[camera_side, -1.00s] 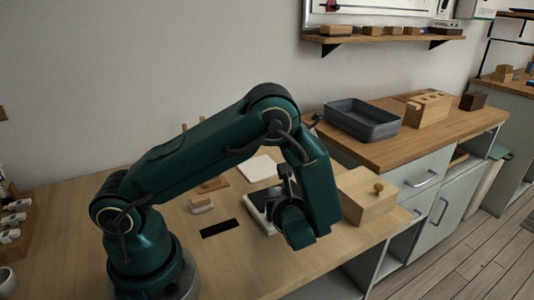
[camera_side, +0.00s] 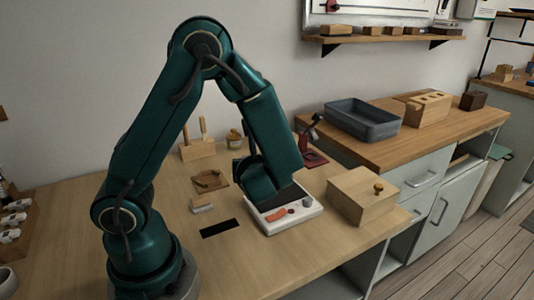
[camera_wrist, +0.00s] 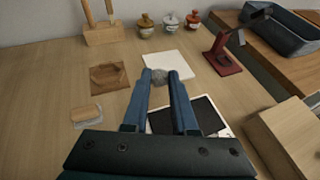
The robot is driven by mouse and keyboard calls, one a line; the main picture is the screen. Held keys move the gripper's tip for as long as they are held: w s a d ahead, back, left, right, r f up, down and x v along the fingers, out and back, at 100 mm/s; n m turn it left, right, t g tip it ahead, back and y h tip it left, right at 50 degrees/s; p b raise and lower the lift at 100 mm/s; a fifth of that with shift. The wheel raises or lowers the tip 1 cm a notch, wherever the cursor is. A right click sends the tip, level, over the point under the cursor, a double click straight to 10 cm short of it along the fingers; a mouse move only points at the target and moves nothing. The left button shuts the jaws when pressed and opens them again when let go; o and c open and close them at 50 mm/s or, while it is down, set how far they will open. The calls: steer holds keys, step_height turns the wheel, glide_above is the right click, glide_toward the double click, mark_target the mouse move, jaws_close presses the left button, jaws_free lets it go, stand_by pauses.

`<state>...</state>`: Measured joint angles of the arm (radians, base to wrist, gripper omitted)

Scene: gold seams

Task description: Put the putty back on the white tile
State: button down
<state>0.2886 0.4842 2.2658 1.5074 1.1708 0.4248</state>
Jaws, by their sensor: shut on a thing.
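The putty is a small grey lump (camera_wrist: 168,77) between my gripper's fingertips (camera_wrist: 161,76) in the wrist view; my gripper is shut on it. The white tile (camera_wrist: 180,62) is a flat pale square on the bench just beyond the putty. The putty overlaps the tile's near left edge in this view; its height above the bench is hard to tell. In the side view my arm hides the tile, the fingertips and the putty.
A white scale-like device (camera_side: 291,218) with a dark plate (camera_wrist: 190,115) lies below my gripper. A wooden box (camera_side: 361,197) stands to its right, a red stand (camera_wrist: 222,60) at the back right. Lidded jars (camera_wrist: 170,22), a tool block (camera_wrist: 102,35) and a brown mat (camera_wrist: 108,76) lie behind and left.

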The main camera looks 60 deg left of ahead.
steer(key=s+a+r, duration=0.3)
steer(key=s+a, duration=0.1)
steer(key=w+a+m+t+h, duration=0.1)
steer(key=w+a+m+t, duration=0.1)
steer(key=w+a, duration=0.25)
steer(key=s+a+f+n+g, duration=0.2)
steer(key=s+a, duration=0.2)
steer(key=a, duration=0.3)
steer(key=shift+y, duration=0.4)
steer(key=w+d+f, duration=0.1)
steer(key=w+f, duration=0.1)
steer(key=w, duration=0.1)
steer(key=w+d+f, duration=0.1)
steer(key=w+f, duration=0.1)
steer(key=w, duration=0.2)
steer(key=w+d+f, duration=0.2)
steer(key=w, duration=0.1)
steer(key=shift+w+f, duration=0.2)
steer(key=shift+w, duration=0.2)
steer(key=shift+f, duration=2.05)
